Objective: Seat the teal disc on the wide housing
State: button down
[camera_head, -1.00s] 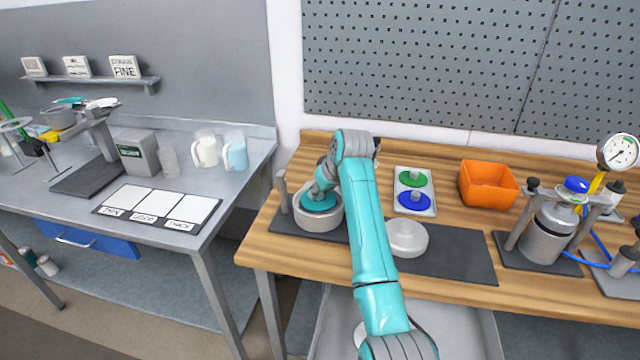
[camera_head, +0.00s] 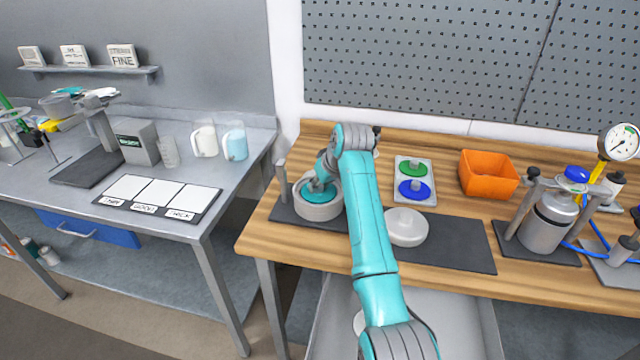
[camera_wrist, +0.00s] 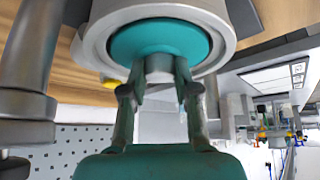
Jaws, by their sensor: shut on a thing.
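The teal disc (camera_head: 318,193) lies inside the ring of the wide grey housing (camera_head: 318,211), at the left end of the dark mat. In the wrist view the teal disc (camera_wrist: 160,42) sits within the round rim of the housing (camera_wrist: 228,30), with a dark gap around it. My gripper (camera_wrist: 160,68) is shut on the disc's grey knob. In the head view my gripper (camera_head: 321,180) is partly hidden by my own arm. I cannot tell whether the disc rests fully flat on the housing.
A pale round lidded housing (camera_head: 406,226) stands on the dark mat (camera_head: 465,246) to the right. Behind it a grey tray (camera_head: 427,165) holds a green disc (camera_head: 411,167) and a blue disc (camera_head: 414,190). An orange bin (camera_head: 488,175) stands further right. A grey post (camera_head: 282,180) rises left of the wide housing.

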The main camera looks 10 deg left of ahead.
jog(key=shift+f, duration=0.75)
dwell(1.0)
jog(key=c, duration=0.8)
grip_release()
jog(key=v, duration=1.2)
jog(key=shift+s, duration=0.15)
